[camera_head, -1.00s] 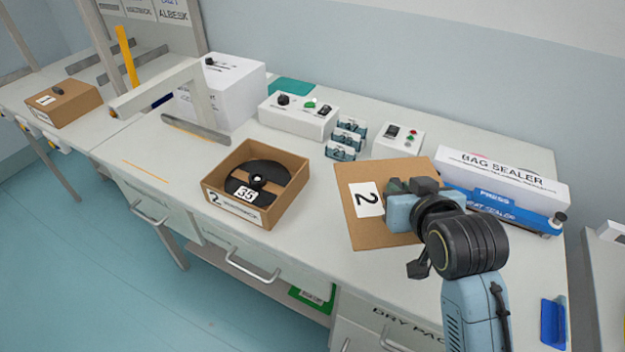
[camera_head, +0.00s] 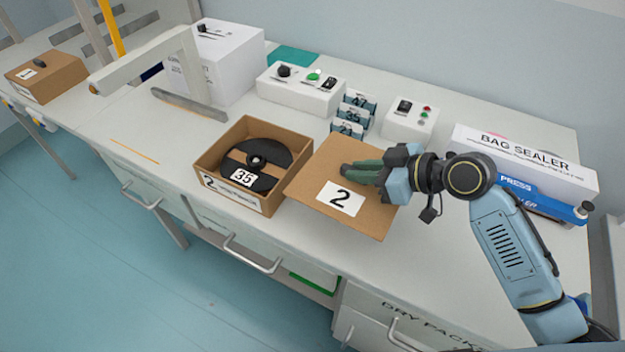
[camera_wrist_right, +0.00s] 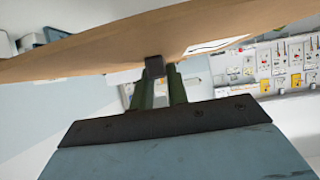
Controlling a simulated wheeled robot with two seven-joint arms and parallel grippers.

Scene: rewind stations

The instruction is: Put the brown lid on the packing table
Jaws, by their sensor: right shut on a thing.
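The brown lid (camera_head: 325,170), a flat square with a white label "2", is in the head view just right of the open brown box (camera_head: 215,200). My right gripper (camera_head: 362,172) is shut on the lid, its greenish fingers at the lid's upper right part. In the right wrist view the lid (camera_wrist_right: 130,45) spans the top of the picture, in front of the fingers (camera_wrist_right: 163,90). The lid looks tilted and close over the packing table (camera_head: 440,270); I cannot tell if it touches. My left gripper is not in view.
The box holds a black reel (camera_head: 262,160) labelled 35. Behind stand a control box (camera_head: 300,92), numbered cards (camera_head: 352,115), a small switch box (camera_head: 408,118) and the bag sealer (camera_head: 520,165). A closed brown box (camera_head: 45,78) is far left. The table's front right is clear.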

